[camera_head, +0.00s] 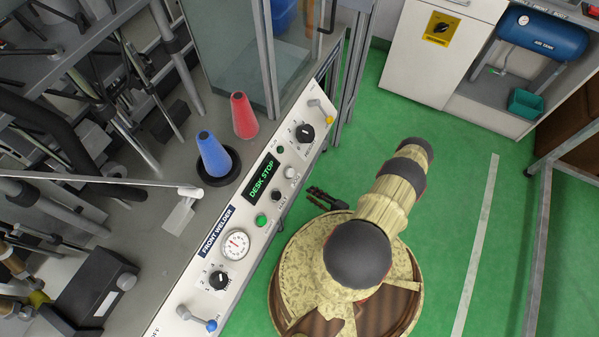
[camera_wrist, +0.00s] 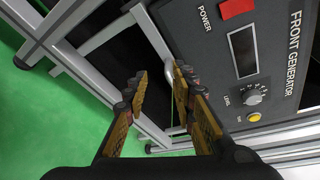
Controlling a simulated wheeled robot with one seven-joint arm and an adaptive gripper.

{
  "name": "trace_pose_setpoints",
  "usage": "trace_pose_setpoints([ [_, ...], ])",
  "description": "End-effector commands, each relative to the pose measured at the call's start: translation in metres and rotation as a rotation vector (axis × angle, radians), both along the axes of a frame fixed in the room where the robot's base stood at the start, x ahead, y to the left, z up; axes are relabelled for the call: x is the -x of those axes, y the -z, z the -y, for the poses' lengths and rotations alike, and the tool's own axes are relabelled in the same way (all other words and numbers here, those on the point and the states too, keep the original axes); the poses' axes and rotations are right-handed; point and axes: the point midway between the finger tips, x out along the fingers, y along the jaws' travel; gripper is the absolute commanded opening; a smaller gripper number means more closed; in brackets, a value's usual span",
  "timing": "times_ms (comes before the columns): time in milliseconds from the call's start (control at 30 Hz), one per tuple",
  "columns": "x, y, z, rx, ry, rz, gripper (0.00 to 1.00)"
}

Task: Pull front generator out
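The front generator (camera_wrist: 268,68) shows in the wrist view as a dark panel with white lettering, a red switch, a dark window, a knob and a yellow button. A pale upright handle (camera_wrist: 180,92) is at its left edge, right by the tip of my gripper's right finger. My gripper (camera_wrist: 162,78) is open, its two fingers apart with nothing seen held between them. I cannot tell whether the right finger touches the handle. In the head view my gripper (camera_head: 326,198) is low beside the desk's front panel; the generator is hidden there.
The front welder panel (camera_head: 240,222) with knobs and a "DESK STOP" display runs along the desk edge beside my arm. Metal frame bars (camera_wrist: 95,45) stand left of the generator. Green floor (camera_head: 455,190) is open to the right, before a white cabinet (camera_head: 432,55).

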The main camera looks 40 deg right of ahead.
Motion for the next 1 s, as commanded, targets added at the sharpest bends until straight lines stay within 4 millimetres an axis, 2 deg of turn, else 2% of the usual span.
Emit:
trace_pose_setpoints([
  [33,-0.004,0.002,0.019,0.08,0.03,0.012,0.26],
  [100,-0.007,0.003,0.04,0.191,0.065,0.024,0.26],
  [233,-0.008,0.002,0.061,0.368,0.104,0.042,0.26],
  [400,-0.009,-0.002,0.064,0.501,0.086,0.065,0.26],
  [567,-0.017,0.0,0.064,0.523,0.077,0.068,0.26],
  [1000,-0.069,0.011,0.063,0.519,0.076,0.068,0.26],
])
